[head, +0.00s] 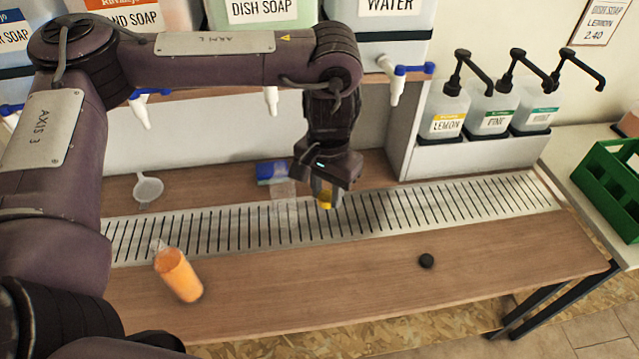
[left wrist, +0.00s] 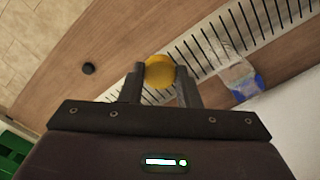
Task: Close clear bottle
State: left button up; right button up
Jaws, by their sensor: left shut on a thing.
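My left gripper (head: 326,196) is shut on a round yellow cap (left wrist: 159,71) and holds it above the slotted drain strip. The clear bottle (head: 284,194) stands just left of the gripper in the head view, at the back part of the strip. It is see-through and faint, and its mouth is hard to make out. In the left wrist view the clear bottle (left wrist: 236,76) is to the right of the fingers, apart from the cap. My right gripper is not in view.
An orange-filled bottle (head: 179,276) stands on the front wood at left. A black cap (head: 426,260) lies at right. A white funnel (head: 148,189) is at the back left. Drum taps hang above.

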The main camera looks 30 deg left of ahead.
aim_at(169, 262)
jog(key=k+j+u, duration=0.1)
jog(key=j, duration=0.2)
jog(key=k+j+u, duration=0.1)
jog(key=j, duration=0.25)
jog(key=k+j+u, duration=0.1)
jog(key=k+j, duration=0.15)
jog(key=k+j+u, duration=0.15)
jog(key=j, duration=0.3)
jog(key=k+j+u, duration=0.1)
jog(key=j, duration=0.25)
